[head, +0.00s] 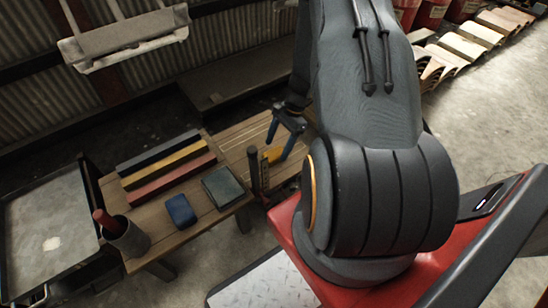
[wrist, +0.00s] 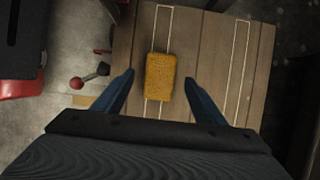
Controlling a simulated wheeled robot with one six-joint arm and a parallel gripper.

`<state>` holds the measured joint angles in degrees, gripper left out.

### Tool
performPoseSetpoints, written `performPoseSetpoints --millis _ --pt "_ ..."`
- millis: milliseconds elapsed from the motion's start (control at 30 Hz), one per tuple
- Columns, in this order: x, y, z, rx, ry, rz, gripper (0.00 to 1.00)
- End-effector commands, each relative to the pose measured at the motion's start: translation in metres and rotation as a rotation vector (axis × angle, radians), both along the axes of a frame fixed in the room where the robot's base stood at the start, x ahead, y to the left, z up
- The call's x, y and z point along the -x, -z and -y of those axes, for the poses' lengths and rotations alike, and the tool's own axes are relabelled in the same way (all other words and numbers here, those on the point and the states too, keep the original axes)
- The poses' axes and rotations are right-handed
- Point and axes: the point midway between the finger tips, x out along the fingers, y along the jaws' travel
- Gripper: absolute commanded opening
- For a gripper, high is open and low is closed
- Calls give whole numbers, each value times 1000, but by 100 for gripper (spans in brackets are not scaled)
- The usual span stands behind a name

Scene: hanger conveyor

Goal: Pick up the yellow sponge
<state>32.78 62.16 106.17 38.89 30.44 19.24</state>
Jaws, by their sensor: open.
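The yellow sponge (wrist: 161,76) lies on a slatted wooden surface with pale outlined strips in the wrist view. In the head view the yellow sponge (head: 273,155) shows small, partly covered by my gripper. My gripper (wrist: 159,77) is open, with one blue finger on each side of the sponge's lower part in the wrist view. A gap shows between the sponge and each finger, and nothing is held. In the head view my gripper (head: 277,150) points down over the wooden surface. I cannot tell its exact height above the sponge.
The wooden table (head: 150,211) bears dark, yellow and red bars, a blue block (head: 180,211), a dark green block (head: 223,188) and a cup (head: 128,238). A dark post (head: 254,172) stands close to my gripper. A red-knobbed lever (wrist: 77,83) is left of the wooden surface.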

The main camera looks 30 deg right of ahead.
Motion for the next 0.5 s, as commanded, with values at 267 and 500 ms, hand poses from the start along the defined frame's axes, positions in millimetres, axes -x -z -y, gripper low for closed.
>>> performPoseSetpoints --millis 267,500 --pt "0 37 -14 -1 -2 -2 65" --pt "0 39 -16 0 -1 -1 65"
